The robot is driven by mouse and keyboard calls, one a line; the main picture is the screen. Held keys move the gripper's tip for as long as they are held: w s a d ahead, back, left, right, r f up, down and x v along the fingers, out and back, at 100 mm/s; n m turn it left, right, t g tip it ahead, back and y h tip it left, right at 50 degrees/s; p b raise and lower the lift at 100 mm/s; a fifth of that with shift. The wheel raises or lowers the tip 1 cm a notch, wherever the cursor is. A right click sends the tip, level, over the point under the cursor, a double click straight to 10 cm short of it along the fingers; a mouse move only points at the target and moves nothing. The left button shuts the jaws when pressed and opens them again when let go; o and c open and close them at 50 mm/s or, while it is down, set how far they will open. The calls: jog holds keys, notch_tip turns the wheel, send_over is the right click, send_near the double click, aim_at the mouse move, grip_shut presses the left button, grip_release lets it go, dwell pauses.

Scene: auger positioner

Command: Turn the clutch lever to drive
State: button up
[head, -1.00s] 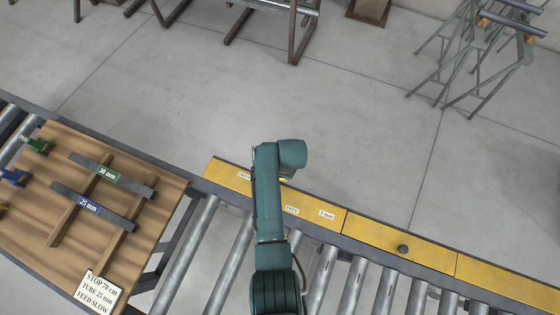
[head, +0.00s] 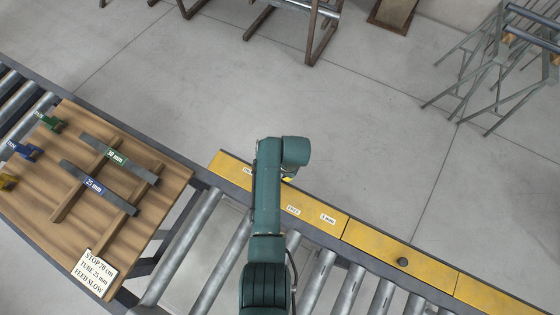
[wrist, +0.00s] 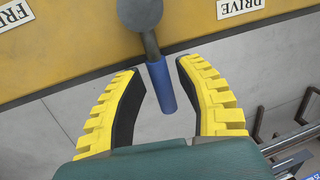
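The clutch lever (wrist: 161,87) shows in the wrist view as a grey rod with a blue grip, coming from a round dark hub (wrist: 140,12) on a yellow panel. It points between a FREE label (wrist: 14,13) on the left and a DRIVE label (wrist: 239,5) on the right, both upside down there. My gripper (wrist: 152,75) is open, with yellow-ridged fingers on either side of the blue grip. In the head view my arm hides the lever.
The yellow panel (head: 375,251) runs along the roller conveyor (head: 370,290), with a dark knob (head: 402,262) farther right. A wooden board (head: 50,190) at left carries 30 mm and 25 mm bars and a note (head: 94,273). Open floor lies behind the panel.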

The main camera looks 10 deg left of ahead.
jog(key=shift+o, duration=0.4)
jog(key=shift+w+r, duration=0.15)
jog(key=shift+r, duration=0.1)
jog(key=shift+d+r, duration=0.1)
jog(key=shift+r, duration=0.3)
notch_tip(320, 180, up, 11)
jog(key=d, duration=0.2)
jog(key=shift+s, duration=0.4)
jog(key=shift+f, duration=0.1)
